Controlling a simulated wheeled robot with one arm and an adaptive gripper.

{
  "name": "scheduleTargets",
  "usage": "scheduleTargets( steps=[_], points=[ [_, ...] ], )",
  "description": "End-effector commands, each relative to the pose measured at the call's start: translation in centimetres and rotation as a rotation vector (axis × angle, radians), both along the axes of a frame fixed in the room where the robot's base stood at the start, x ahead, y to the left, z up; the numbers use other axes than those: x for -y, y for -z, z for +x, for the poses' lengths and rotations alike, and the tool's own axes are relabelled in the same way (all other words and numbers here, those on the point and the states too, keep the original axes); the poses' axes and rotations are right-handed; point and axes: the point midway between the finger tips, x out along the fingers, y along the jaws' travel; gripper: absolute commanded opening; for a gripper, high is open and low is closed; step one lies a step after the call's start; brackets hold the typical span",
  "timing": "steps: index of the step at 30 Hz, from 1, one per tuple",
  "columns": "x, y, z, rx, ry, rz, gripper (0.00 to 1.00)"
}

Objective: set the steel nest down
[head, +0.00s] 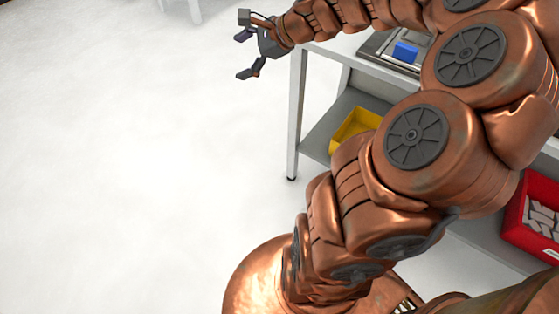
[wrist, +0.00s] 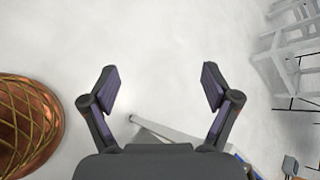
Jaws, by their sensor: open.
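My gripper (head: 246,55) is open and empty, held out over bare floor beyond the left end of the workbench in the head view. In the wrist view my gripper (wrist: 160,80) shows both fingers spread wide with only pale floor between them. I cannot make out a steel nest for certain in either view. A grey, flat, frame-like thing (head: 376,43) lies on the workbench with a blue block (head: 405,53) at it. My arm hides part of it, so I cannot tell whether it is the nest.
The workbench (head: 299,75) has a lower shelf (head: 330,125) with a yellow bin (head: 352,130). A red bin (head: 530,212) with grey parts stands at the right. Pale furniture (wrist: 290,55) stands at the right of the wrist view. The floor at the left is clear.

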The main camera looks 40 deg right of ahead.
Motion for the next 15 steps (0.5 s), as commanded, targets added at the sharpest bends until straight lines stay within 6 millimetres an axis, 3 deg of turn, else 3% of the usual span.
scheduleTargets(
  steps=[1, 3, 7, 11, 15],
  points=[
    [-4.0, 0.6, -1.3, -0.013, -0.147, -0.084, 0.87],
    [-8.3, 1.6, -3.6, -0.025, -0.348, -0.203, 0.87],
    [-14.1, 3.8, -9.3, -0.050, -0.718, -0.401, 0.87],
    [-17.0, 5.9, -15.7, -0.077, -1.071, -0.574, 0.87],
    [-17.2, 7.7, -22.6, -0.119, -1.427, -0.720, 0.87]
  ],
)
